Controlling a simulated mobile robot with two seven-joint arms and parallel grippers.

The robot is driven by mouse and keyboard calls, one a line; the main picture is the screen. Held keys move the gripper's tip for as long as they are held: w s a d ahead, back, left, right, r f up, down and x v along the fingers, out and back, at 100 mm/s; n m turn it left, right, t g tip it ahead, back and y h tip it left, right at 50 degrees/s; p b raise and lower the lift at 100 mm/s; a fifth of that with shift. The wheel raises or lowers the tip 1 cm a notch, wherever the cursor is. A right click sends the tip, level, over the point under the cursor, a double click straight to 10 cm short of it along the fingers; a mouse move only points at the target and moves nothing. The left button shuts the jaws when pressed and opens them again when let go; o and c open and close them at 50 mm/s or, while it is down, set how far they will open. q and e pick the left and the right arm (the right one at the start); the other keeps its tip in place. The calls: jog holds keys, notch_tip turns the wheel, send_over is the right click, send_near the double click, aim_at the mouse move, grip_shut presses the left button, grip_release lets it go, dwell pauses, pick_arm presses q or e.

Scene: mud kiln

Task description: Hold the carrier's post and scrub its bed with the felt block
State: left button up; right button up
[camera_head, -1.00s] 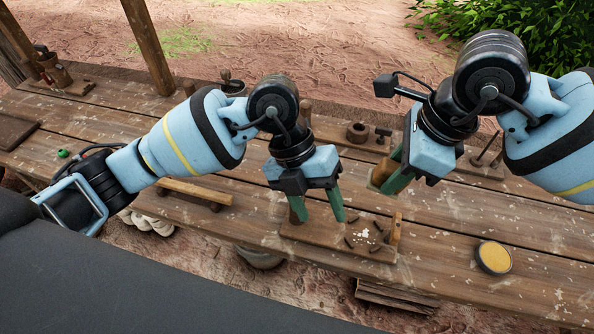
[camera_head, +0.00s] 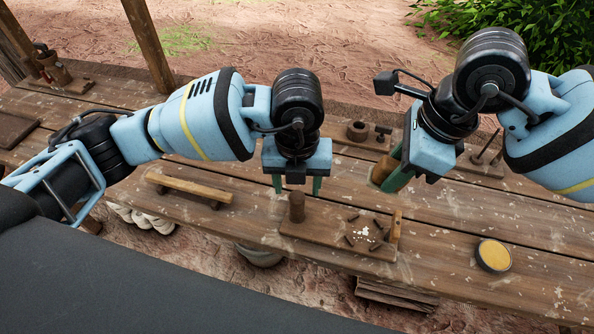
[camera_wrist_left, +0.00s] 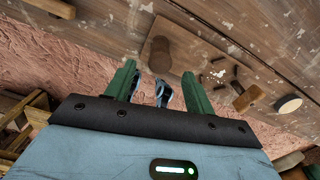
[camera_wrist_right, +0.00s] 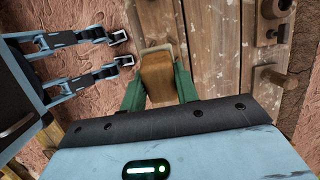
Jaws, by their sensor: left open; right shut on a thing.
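The carrier (camera_head: 330,241) is a flat wooden board on the bench, with a round upright post (camera_head: 297,210) at its left end. Several short dark pegs and white crumbs lie on its bed, and a lighter wooden piece (camera_head: 395,228) stands at its right end. My left gripper (camera_head: 297,186) is open and empty, just beyond the post's top in the head view. In the left wrist view the post (camera_wrist_left: 160,56) stands ahead of the spread fingers. My right gripper (camera_head: 398,172) is shut on the felt block (camera_wrist_right: 157,78), held up right of and behind the carrier.
A round yellow-topped tin (camera_head: 494,258) sits to the right of the carrier. A wooden bar on a low stand (camera_head: 190,190) lies to the left. Small fittings (camera_head: 358,131) and a board with thin rods (camera_head: 484,163) are at the back. Bare planks lie between.

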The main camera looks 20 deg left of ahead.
aim_at(297, 207)
pick_arm(q)
notch_tip(297, 207, down, 8)
jog(key=shift+f, duration=0.25)
grip_shut()
dwell(0.5)
dwell(0.4)
